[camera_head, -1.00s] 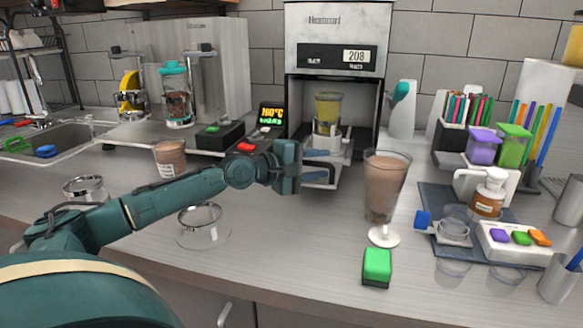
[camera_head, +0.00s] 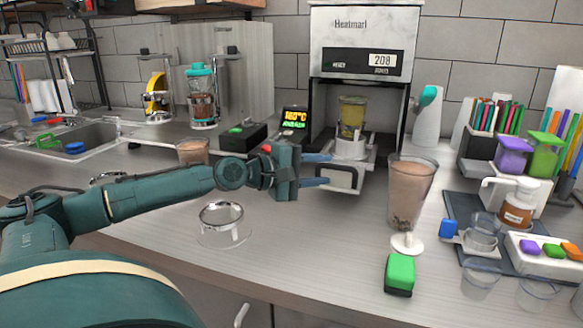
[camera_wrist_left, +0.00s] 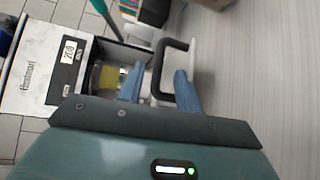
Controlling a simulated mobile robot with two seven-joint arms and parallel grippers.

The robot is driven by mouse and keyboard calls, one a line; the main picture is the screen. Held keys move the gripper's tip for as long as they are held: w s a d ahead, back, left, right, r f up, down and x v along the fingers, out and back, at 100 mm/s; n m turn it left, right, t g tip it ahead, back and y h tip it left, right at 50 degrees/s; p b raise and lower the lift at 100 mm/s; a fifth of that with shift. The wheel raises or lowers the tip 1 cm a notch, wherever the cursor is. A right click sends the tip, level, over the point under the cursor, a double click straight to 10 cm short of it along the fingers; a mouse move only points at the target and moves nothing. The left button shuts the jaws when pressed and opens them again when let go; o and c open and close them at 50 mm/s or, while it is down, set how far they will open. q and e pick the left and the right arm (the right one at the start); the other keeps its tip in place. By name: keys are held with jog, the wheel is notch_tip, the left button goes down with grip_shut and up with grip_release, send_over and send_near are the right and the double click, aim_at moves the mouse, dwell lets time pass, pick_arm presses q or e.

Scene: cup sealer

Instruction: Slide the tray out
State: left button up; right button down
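The tray (camera_head: 369,163) juts out from the opening at the front of the white sealing machine (camera_head: 363,42). It carries a cup (camera_head: 351,117) with yellow contents in a white holder. Its dark loop handle (camera_head: 340,179) faces my left gripper (camera_head: 316,170). In the left wrist view the handle (camera_wrist_left: 157,75) has one bar between the two blue fingers (camera_wrist_left: 158,88), which stand apart. The left gripper is open; I see no firm grip on the handle. My right gripper is in neither view.
A filled brown cup (camera_head: 408,192) on a white base stands right of the tray, near a green block (camera_head: 399,274). A metal ring holder (camera_head: 221,218) sits in front. A black device (camera_head: 243,137) is left of the machine. The counter below the tray is clear.

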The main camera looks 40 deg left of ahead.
pick_arm(q)
jog(key=f+p+v, duration=0.1)
jog(key=p+v, duration=0.1)
jog(key=v, duration=0.4)
jog(key=shift+r, duration=0.5)
jog(key=shift+a, duration=0.15)
